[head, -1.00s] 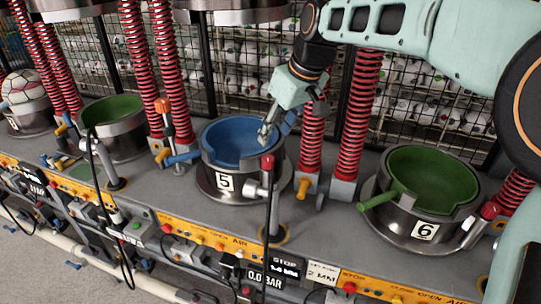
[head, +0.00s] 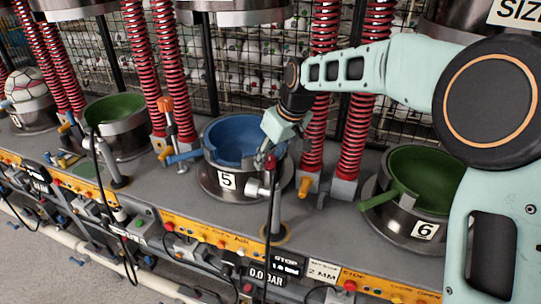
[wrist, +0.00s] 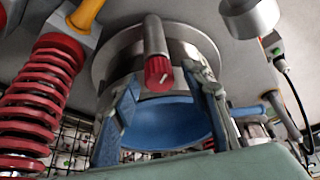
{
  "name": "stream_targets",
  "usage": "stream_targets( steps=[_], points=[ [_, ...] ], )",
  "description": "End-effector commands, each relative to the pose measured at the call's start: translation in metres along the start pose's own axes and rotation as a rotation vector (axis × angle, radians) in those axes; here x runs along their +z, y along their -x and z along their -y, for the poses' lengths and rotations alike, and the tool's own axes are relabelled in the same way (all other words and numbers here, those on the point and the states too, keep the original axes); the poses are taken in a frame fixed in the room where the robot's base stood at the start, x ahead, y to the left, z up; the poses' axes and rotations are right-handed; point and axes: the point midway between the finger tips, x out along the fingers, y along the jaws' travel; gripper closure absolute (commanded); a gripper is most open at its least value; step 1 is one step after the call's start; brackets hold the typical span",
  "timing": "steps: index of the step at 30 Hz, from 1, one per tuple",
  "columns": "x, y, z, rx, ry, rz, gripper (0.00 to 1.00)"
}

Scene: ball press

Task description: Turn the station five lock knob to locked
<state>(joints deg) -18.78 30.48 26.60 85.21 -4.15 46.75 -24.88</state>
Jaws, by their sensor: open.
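The station five lock knob is a red ribbed cap (head: 269,161) on a grey metal post in front of the station five mould. In the wrist view the red knob (wrist: 159,72) shows a short white line on its face and sits on a grey stem. My gripper (head: 263,157) is open beside and just behind the knob in the head view. In the wrist view the fingers of my gripper (wrist: 168,92) are spread on either side, with the knob between and apart from both. Whether the tips touch the knob's post is hidden in the head view.
The blue-lined station five mould (head: 226,140) stands right behind the post. Red springs (head: 318,120) rise at the right, and a green mould (head: 418,180) marked 6 stands further right. A black hose (head: 268,215) hangs down from near the knob. The orange control strip (head: 205,232) runs along the front.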

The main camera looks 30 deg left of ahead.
Motion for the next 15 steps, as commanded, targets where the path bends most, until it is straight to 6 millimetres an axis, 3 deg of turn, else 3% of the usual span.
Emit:
stream_targets(
  steps=[4, 15],
  points=[
    [0.0001, 0.0001, -0.0001, 0.0, 0.0, 0.0, 0.59],
    [0.0001, 0.0005, -0.0001, 0.0, 0.0, 0.0, 0.99]
  ],
)
